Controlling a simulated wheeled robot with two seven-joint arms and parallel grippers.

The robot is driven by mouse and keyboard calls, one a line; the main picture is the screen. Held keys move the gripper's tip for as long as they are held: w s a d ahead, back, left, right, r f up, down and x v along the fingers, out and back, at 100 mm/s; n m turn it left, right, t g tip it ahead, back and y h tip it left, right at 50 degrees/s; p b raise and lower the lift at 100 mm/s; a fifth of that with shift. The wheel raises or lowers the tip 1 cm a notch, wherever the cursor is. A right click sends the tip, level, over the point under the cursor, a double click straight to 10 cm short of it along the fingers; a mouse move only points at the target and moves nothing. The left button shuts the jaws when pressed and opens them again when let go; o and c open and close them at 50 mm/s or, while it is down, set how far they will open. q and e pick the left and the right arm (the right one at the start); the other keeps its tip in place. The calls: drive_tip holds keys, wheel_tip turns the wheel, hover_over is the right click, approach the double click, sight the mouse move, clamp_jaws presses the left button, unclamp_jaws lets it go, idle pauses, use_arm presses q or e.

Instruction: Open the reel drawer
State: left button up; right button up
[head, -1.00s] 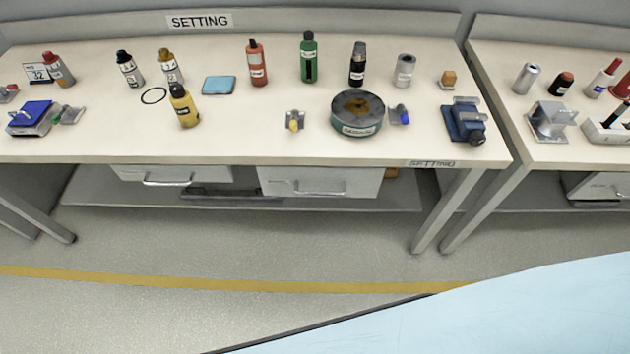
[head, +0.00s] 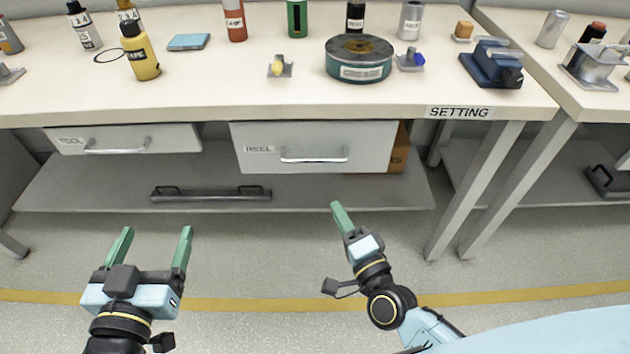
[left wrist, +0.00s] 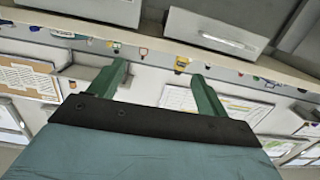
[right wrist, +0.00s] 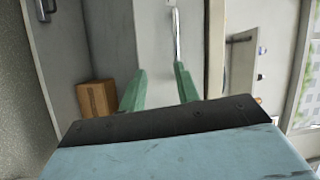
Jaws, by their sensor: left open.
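The reel drawer (head: 260,160) is a pale grey front labelled REEL under the worktop, and it looks shut. Its bar handle (head: 313,157) is bare, with no finger on it. My right gripper (head: 339,212) is low in front of the drawer, apart from the handle; one finger hides the other in the head view. The right wrist view shows its two green fingers (right wrist: 158,88) apart and empty, with the handle (right wrist: 177,38) running upright ahead of them. My left gripper (head: 156,236) is open and empty, further left, before the lower shelf.
The tool drawer (head: 120,139) is left of the reel drawer. A cardboard box (head: 398,150) stands right behind it. A dark handled bar (head: 210,194) lies on the lower shelf (head: 330,195). A table leg (head: 475,195) stands right. A green-grey round tin (head: 359,60) sits on the worktop.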

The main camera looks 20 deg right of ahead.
sight(315, 159)
use_arm(q)
drive_tip(key=s+r+t+h+b, duration=0.2)
drive_tip(key=r+t, duration=0.4)
drive_tip(key=r, duration=0.4)
drive_tip(key=shift+s+d+r+t+b, duration=0.15)
drive_tip(key=shift+s+r+t+b, duration=0.2)
drive_tip(key=shift+s+b, duration=0.35)
use_arm(e)
drive_tip(key=shift+m+t, duration=0.5)
drive_tip(key=shift+m, duration=0.4)
drive_tip(key=x, duration=0.4)
drive_tip(key=r+x, duration=0.1)
drive_tip(key=x, duration=0.4)
drive_tip(key=r+x, duration=0.1)
drive_tip(key=x, duration=0.4)
drive_tip(key=shift+s+d, duration=0.15)
drive_tip(key=shift+s, duration=0.05)
drive_tip(key=shift+c, duration=0.3)
use_arm(q)
drive_tip(key=shift+w, duration=0.1)
use_arm(e)
clamp_jaws()
